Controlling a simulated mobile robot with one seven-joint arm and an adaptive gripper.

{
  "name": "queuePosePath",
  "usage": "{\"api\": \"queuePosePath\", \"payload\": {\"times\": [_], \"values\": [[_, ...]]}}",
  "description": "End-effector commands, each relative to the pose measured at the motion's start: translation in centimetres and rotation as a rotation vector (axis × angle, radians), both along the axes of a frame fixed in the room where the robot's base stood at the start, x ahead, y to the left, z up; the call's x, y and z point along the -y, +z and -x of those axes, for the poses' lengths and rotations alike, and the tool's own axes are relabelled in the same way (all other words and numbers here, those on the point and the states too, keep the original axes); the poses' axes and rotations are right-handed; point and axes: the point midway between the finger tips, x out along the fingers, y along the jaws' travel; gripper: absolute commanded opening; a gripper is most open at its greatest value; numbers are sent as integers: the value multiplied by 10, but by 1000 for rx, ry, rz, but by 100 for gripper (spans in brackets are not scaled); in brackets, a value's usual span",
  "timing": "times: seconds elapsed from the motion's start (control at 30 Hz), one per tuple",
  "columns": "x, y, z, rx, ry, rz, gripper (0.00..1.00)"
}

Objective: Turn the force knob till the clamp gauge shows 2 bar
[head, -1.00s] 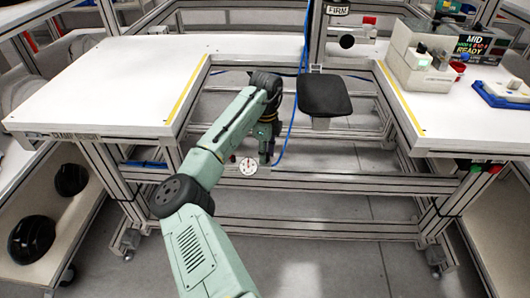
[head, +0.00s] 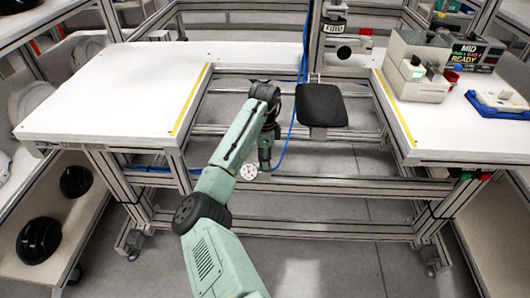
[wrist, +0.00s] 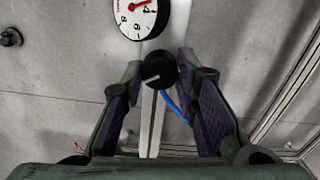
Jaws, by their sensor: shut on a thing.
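The clamp gauge (wrist: 134,16) is a white round dial with a black rim at the top of the wrist view, cut off by the frame edge. Its red needle points right and slightly up, close to the 4. It also shows small beside my arm in the head view (head: 248,172). The force knob (wrist: 160,72) is black and round with a pale mark on its face. My gripper (wrist: 160,78) has its two dark-padded fingers on either side of the knob and is shut on it. In the head view my gripper (head: 265,163) points down; the knob is hidden there.
A blue hose (head: 291,120) hangs right of my gripper. A black pad (head: 321,105) stands right of it, below a post with a FIRM sign (head: 334,29). White tables (head: 110,90) flank the gap. Frame rails (head: 330,187) cross below.

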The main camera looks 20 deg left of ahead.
Motion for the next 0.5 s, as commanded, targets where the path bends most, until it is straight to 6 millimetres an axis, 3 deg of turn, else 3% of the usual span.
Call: {"api": "queuePosePath", "payload": {"times": [0.5], "values": [[1,3,1,-7,486,2,0]]}}
